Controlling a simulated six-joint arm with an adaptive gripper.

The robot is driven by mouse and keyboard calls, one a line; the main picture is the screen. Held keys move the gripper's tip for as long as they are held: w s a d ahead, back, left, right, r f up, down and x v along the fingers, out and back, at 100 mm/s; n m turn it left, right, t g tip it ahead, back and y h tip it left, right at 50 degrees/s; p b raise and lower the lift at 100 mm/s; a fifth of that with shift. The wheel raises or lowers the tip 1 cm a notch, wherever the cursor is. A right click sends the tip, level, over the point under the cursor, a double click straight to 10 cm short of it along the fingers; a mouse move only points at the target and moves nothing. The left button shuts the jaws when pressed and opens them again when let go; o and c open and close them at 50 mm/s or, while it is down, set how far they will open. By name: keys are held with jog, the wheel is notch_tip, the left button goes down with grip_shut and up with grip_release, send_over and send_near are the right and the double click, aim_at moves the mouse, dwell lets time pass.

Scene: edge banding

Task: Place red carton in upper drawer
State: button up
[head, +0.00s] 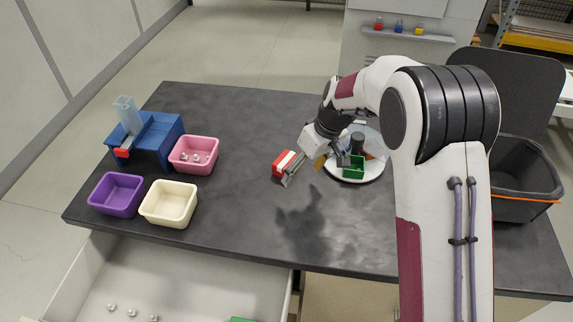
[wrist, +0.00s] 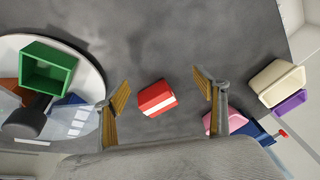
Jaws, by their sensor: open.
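The red carton (head: 281,160) with a white band lies on the dark table near its middle. In the wrist view the red carton (wrist: 153,93) appears between my two spread fingers, with clear space on both sides. My gripper (head: 306,168) is open and empty, right by the carton in the head view; its height above the table is hard to judge. Its spread fingers with tan pads also show in the wrist view (wrist: 160,96). An open drawer (head: 205,283) juts out below the table's front edge, holding several small pale pieces and a partly cut-off green thing.
A white round plate (head: 372,172) with a green box (head: 353,167) and other items stands right of my gripper. Pink (head: 194,155), purple (head: 116,194) and cream (head: 168,203) bins and a blue device (head: 152,135) stand left. A dark bin (head: 520,180) is far right. The table's centre-left is clear.

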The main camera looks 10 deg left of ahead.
aim_at(287, 160)
jog(key=w+a+r+n+t, duration=0.1)
jog(key=w+a+r+n, duration=0.1)
jog(key=w+n, duration=0.2)
jog(key=shift+w+a+r+y, duration=0.25)
jog(key=shift+w+a+y, duration=0.05)
jog(key=shift+w+y, duration=0.15)
jog(key=shift+x, duration=1.2)
jog(key=shift+f, duration=0.1)
jog(key=shift+w+a+f, duration=0.1)
jog(key=shift+w+a+f, duration=0.35)
jog(key=shift+a+f, duration=0.15)
jog(key=shift+f, duration=0.25)
jog(key=shift+x, duration=1.55)
jog(key=shift+w+r, duration=0.1)
jog(key=shift+w, duration=0.05)
jog(key=shift+c, duration=0.5)
